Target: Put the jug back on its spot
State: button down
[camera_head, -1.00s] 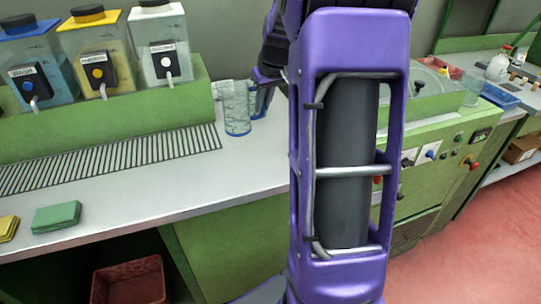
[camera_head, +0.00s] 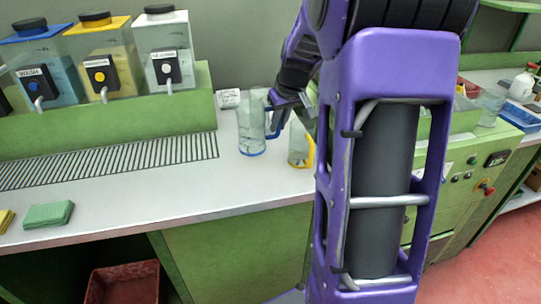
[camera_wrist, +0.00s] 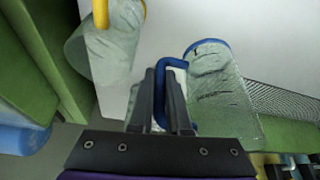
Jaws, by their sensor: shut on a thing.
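A clear jug with a blue handle and blue base edge (camera_head: 251,125) is upright at the back of the counter, right of the slatted drain. I cannot tell whether its base touches the counter. My gripper (camera_head: 280,106) is shut on its blue handle from the right. In the wrist view, the fingers (camera_wrist: 167,88) close around the handle, with the jug's body (camera_wrist: 218,98) to their right. A second clear jug with a yellow handle (camera_head: 297,150) stands just right of it, partly hidden by my arm; it also shows in the wrist view (camera_wrist: 112,48).
A white label card (camera_head: 228,98) is behind the blue-handled jug. Dispensers (camera_head: 168,66) stand on a green ledge at left, above the slatted drain (camera_head: 120,158). The counter (camera_head: 200,190) in front is clear.

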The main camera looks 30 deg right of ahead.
notch_tip(320, 180, down, 7)
jog(key=shift+b, duration=0.5)
jog(key=shift+f, duration=0.2)
jog(key=c, duration=1.2)
grip_release()
jog(key=shift+o, duration=0.2)
jog(key=shift+r, duration=0.1)
jog(key=shift+r, duration=0.25)
jog(key=p+v, duration=0.1)
jog(key=v, duration=1)
jog(key=shift+s+r+p, duration=0.15)
jog(key=shift+r+p, duration=0.2)
